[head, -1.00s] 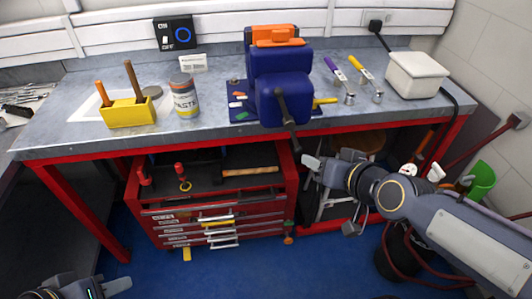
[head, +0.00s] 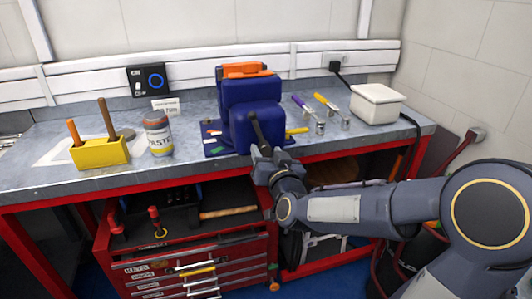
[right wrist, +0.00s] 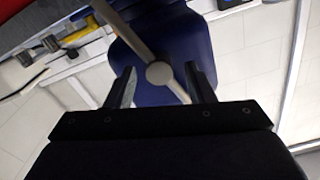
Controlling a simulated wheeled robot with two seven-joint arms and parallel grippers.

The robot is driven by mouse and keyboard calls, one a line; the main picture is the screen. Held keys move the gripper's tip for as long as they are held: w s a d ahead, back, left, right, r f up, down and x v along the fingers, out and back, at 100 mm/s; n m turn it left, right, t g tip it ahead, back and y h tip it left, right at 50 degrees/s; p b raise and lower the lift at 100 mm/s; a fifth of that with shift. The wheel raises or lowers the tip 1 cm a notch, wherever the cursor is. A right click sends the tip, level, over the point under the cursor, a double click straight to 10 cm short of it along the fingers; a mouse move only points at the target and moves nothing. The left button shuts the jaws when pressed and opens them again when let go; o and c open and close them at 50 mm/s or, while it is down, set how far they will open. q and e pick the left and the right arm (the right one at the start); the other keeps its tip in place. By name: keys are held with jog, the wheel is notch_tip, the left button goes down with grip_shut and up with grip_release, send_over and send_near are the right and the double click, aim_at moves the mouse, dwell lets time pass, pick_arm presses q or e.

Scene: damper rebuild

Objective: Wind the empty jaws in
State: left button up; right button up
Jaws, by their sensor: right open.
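The blue vise (head: 240,110) stands at the bench's front edge, with orange jaw pieces (head: 246,70) on top. I see no part held there; the width of the jaw gap cannot be told. Its grey handle bar (head: 258,130) hangs slanted at the front. My right gripper (head: 268,155) is at the bar's lower end. In the right wrist view the open right gripper (right wrist: 160,84) has its fingers on either side of the round screw head (right wrist: 160,75), with the handle bar running slantwise through it. Contact cannot be told. My left gripper is out of view.
A yellow block with tools (head: 100,153) and a paste tin (head: 158,135) stand left of the vise. Purple and yellow handled tools (head: 310,110) and a white box (head: 377,103) are at right. A red drawer chest (head: 190,265) stands below, its top tray holding a hammer.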

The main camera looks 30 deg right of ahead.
jog(key=shift+w+d, duration=0.15)
jog(key=shift+w, duration=0.35)
jog(key=shift+c, duration=0.3)
grip_shut()
